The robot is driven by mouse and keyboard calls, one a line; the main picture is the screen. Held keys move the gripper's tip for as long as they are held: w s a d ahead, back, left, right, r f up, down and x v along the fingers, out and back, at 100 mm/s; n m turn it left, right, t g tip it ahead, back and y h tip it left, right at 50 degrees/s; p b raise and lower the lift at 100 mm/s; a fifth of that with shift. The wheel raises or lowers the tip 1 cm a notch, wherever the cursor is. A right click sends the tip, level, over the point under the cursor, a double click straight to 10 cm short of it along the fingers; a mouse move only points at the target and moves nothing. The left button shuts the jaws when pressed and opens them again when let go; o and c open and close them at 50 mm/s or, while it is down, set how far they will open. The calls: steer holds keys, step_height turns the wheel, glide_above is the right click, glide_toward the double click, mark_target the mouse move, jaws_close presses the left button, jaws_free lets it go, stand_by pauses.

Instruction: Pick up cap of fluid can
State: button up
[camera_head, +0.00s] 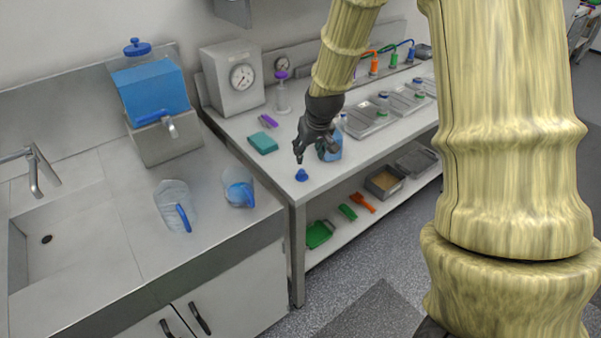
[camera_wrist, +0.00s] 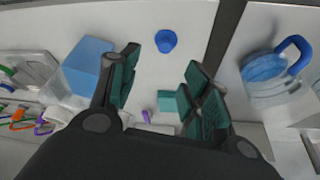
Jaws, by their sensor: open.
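A small blue cap (camera_head: 301,175) lies on the grey bench top, close to its front left corner. In the wrist view the cap (camera_wrist: 166,41) shows beyond my fingertips, between the lines of the two fingers and apart from both. My gripper (camera_head: 309,155) points down just above the cap, and in the wrist view it (camera_wrist: 160,80) is open and empty. The fluid can (camera_head: 333,145), a blue translucent container, stands behind and right of my gripper, partly hidden by it. It also shows at the left in the wrist view (camera_wrist: 86,68).
A teal box (camera_head: 263,142) and a purple item lie farther back on the bench. Metal trays (camera_head: 368,121) line the right part. A jug with blue liquid (camera_head: 238,187) stands on the sink counter, across a gap. The bench around the cap is clear.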

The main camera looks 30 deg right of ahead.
mark_target(302, 170)
steer(key=p+x, duration=0.1)
steer(key=x, duration=0.3)
steer(key=shift+w+a, duration=0.1)
steer(key=shift+w, duration=0.1)
steer(key=shift+w+f, duration=0.2)
steer(key=shift+f, duration=0.5)
steer(key=shift+p+x, duration=0.85)
steer(key=shift+x, duration=0.4)
steer(key=shift+p+x, duration=0.35)
steer(key=shift+x, duration=0.95)
steer(key=shift+a, duration=0.2)
steer(key=c, duration=0.9)
